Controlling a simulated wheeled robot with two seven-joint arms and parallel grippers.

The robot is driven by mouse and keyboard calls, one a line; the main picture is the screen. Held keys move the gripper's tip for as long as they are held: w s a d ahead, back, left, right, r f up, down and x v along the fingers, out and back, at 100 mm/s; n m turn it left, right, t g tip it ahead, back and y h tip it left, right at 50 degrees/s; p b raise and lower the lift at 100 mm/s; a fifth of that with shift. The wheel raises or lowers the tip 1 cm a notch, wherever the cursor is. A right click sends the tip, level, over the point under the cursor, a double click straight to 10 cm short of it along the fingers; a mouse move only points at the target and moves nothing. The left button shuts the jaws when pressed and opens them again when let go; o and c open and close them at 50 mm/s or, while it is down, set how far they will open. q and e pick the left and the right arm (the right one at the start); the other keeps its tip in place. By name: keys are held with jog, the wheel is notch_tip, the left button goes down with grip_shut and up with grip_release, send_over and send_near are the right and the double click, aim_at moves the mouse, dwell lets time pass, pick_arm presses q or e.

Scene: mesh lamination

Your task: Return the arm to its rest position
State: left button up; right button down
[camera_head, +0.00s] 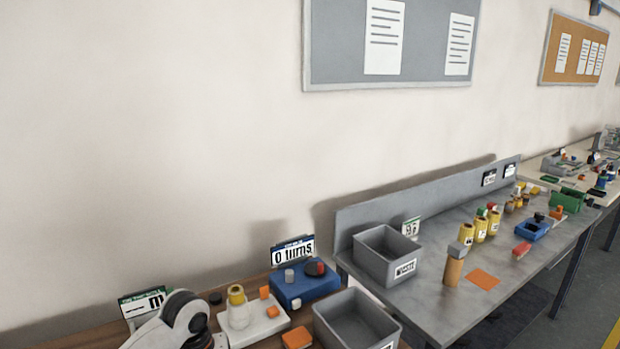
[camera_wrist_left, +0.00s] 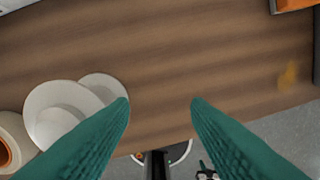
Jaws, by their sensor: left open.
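My left gripper (camera_wrist_left: 160,102) shows in the left wrist view as two green fingers spread well apart. Nothing is between the fingertips. They are over a brown wooden table top (camera_wrist_left: 165,60), near its edge; the gap in height cannot be told. In the head view I cannot make out either gripper, and my right gripper is in no view.
A white rounded object (camera_wrist_left: 48,98) is left of the left fingers. In the head view, a blue box (camera_head: 305,288), a white base (camera_head: 262,329) and a grey bin (camera_head: 352,304) crowd the wooden bench. A grey bench (camera_head: 440,300) with another bin (camera_head: 372,262) is to the right.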

pick_arm(q)
jog(key=s+d+f+m, duration=0.1)
jog(key=s, duration=0.1)
jog(key=s+d+f, duration=0.2)
jog(key=s+d+f+m+h, duration=0.1)
jog(key=s+f, duration=0.1)
jog(key=shift+s+d+m+t, duration=0.25)
jog(key=shift+d+m+t, duration=0.05)
jog(key=s+a+f+m+t+y, duration=0.1)
jog(key=s+a, duration=0.1)
jog(key=s, duration=0.8)
jog(key=s+a+m+t, duration=0.2)
jog(key=s+a, duration=0.1)
jog(key=s, duration=0.8)
notch_tip(320, 180, down, 27)
jog(key=s+g, duration=0.1)
jog(key=g, duration=0.1)
jog(key=s+a+f+g, duration=0.1)
jog(key=s+a+f, duration=0.1)
jog(key=s+f, duration=1.4)
jog(key=shift+s+a+f+b, duration=0.2)
jog(key=shift+s+a+b, duration=0.1)
jog(key=shift+a+b, duration=0.1)
